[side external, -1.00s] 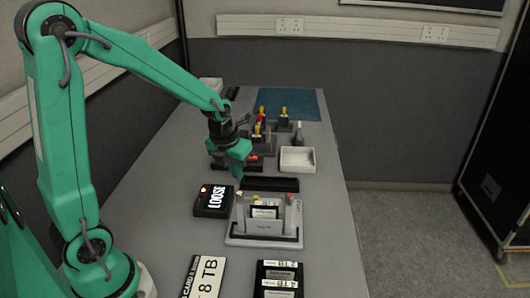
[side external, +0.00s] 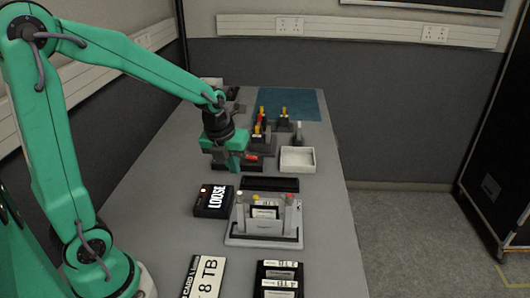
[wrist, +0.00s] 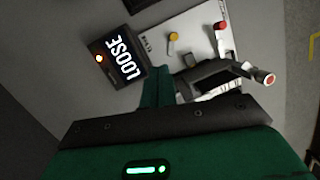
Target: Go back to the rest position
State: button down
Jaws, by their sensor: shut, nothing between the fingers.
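My gripper (side external: 234,164) is shut and empty. In the side view it hangs over the grey table (side external: 180,160), behind the black LOOSE box (side external: 214,201) and in front of the dark block with a red light (side external: 252,157). It looks clear of the box. In the wrist view, its green fingers (wrist: 158,82) point toward the LOOSE box (wrist: 120,60) and a pale plate with yellow and red knobs. The exact height of the fingertips above the table is hard to tell.
A grey stand (side external: 264,227) holding cards is right of the box. A white tray (side external: 297,159) and yellow-topped blocks (side external: 283,121) stand farther back. The left table strip is clear.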

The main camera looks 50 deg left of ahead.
jog(key=s+d+r+n, duration=0.1)
jog(key=s+r+n, duration=0.2)
jog(key=n, duration=0.5)
jog(key=s+d+r+n+t, duration=0.1)
jog(key=s+d+r+n, duration=0.1)
jog(key=s+n, duration=0.3)
jog(key=s+d+r+n+t, duration=0.1)
jog(key=s+r+n, duration=0.3)
jog(key=n, duration=0.8)
jog(key=shift+s+d+r+n, duration=0.25)
jog(key=shift+d+r+n, duration=0.2)
jog(key=shift+d, duration=0.2)
jog(key=c, duration=2.2)
grip_release()
jog(key=s+n, duration=0.1)
jog(key=n, duration=0.2)
jog(key=shift+s+d+r+n+t, duration=0.2)
jog(key=shift+s+n+t, duration=0.1)
jog(key=shift+s, duration=0.1)
